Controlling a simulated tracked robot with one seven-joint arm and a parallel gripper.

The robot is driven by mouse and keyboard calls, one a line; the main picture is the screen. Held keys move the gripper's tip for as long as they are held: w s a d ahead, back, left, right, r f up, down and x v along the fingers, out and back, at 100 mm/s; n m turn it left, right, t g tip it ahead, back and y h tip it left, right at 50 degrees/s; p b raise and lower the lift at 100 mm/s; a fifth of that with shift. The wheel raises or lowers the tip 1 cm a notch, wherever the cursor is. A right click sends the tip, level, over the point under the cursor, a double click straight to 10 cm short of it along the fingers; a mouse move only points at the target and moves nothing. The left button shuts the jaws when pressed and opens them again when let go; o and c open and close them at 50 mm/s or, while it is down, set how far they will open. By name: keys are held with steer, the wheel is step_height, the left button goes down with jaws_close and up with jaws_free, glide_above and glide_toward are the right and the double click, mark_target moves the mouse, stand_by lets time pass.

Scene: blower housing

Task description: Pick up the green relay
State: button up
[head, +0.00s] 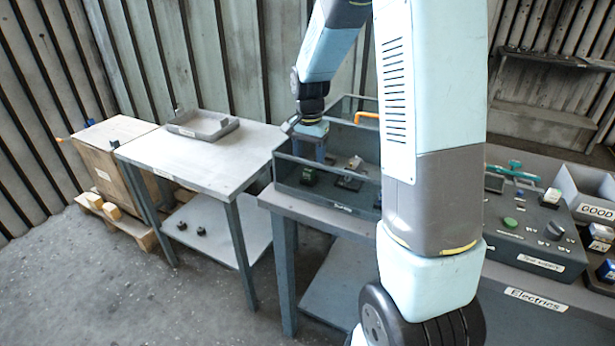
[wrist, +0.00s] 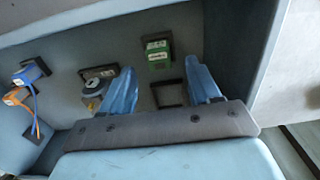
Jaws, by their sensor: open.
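The green relay (wrist: 157,56) has a white label and sits at a dark square holder in the grey-blue open bin (wrist: 225,40). In the head view the relay (head: 308,176) shows through the bin's front side, at its left end. My gripper (wrist: 160,66) is open, with its two blue fingers pointing into the bin. In the wrist view the relay appears between the fingers' lines, slightly beyond the tips; nothing is held. In the head view my gripper (head: 318,153) is over the bin's left part, partly hidden by its wall.
An empty dark square frame (wrist: 168,93) lies near the relay. A grey round part (wrist: 95,87) sits beside the left finger. Blue (wrist: 28,72) and orange (wrist: 17,96) wired parts lie at the left. The bin wall is close on the right. A table with a tray (head: 203,125) stands left.

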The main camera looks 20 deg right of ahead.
step_height(320, 180, down, 4)
steer(key=shift+f, duration=0.1)
steer(key=c, duration=1)
